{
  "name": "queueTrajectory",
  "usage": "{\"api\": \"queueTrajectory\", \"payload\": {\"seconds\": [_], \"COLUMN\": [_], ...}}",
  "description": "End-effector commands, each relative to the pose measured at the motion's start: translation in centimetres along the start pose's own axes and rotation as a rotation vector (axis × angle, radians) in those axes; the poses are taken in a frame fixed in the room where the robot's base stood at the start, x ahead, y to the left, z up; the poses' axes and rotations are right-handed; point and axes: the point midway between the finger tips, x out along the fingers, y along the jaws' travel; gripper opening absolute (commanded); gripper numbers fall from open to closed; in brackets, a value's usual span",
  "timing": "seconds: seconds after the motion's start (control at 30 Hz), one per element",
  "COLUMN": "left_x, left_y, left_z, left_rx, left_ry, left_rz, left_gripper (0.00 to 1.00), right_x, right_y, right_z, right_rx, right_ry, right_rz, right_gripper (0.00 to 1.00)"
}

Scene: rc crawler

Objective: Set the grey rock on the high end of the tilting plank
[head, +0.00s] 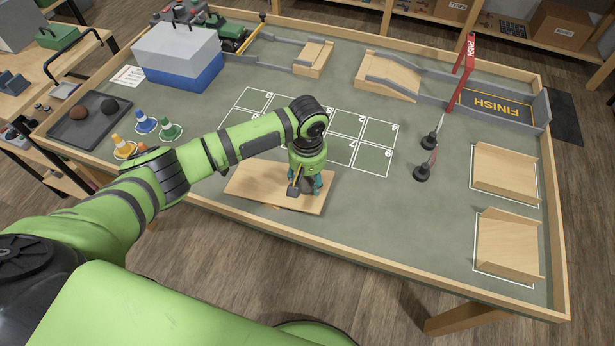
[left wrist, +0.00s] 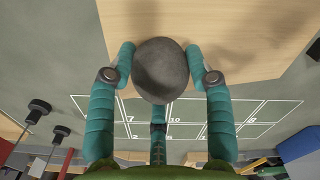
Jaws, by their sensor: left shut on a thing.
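The plank (head: 255,185) is a pale wooden board near the table's front edge; it also shows in the left wrist view (left wrist: 240,30). I cannot tell clearly which of its ends is higher. My left gripper (head: 304,190) points down over the plank's right part in the head view. In the left wrist view its teal fingers (left wrist: 161,65) are shut on the round grey rock (left wrist: 163,70), one finger on each side. The rock is over the plank's end; I cannot tell whether it touches the wood. The arm and gripper largely hide it in the head view. My right gripper is not in view.
A numbered grid (head: 375,130) lies behind the plank. Two black-based posts (head: 422,172) stand to its right.

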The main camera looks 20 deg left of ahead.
Motion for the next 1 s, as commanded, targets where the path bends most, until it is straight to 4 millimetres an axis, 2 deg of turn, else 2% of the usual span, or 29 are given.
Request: {"api": "queueTrajectory", "payload": {"seconds": [1.0], "left_x": [2.6], "left_y": [0.1], "left_z": [0.0], "left_rx": [0.001], "left_ry": [0.0], "left_rz": [0.001], "left_gripper": [0.11], "right_x": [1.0], "right_y": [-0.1], "right_z": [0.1], "right_rx": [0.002], "right_ry": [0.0], "right_rz": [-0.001], "right_gripper": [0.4]}}
